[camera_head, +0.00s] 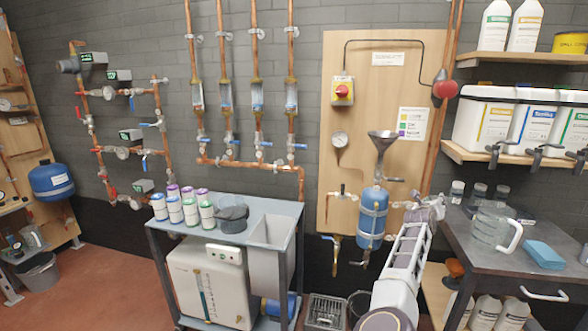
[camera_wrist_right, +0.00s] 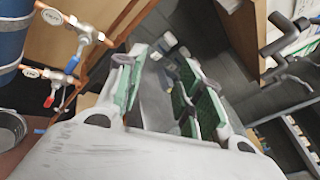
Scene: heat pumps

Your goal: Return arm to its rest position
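My right arm rises from the lower right of the head view, and its gripper (camera_head: 428,208) is in front of the panel's right edge, near the right table. In the right wrist view the right gripper (camera_wrist_right: 160,82) has its green-padded fingers apart, with nothing visible held between them. The gripper is to the right of the blue tank (camera_head: 372,218) and left of the clear pitcher (camera_head: 492,226) in the head view. I cannot tell whether it touches anything. My left gripper is not in view.
The dark right table (camera_head: 463,238) and the shelf of white canisters (camera_head: 484,122) with black taps are close on the right. A grey cart (camera_head: 272,209) with several small canisters stands to the left. Open floor (camera_head: 110,260) lies at the left.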

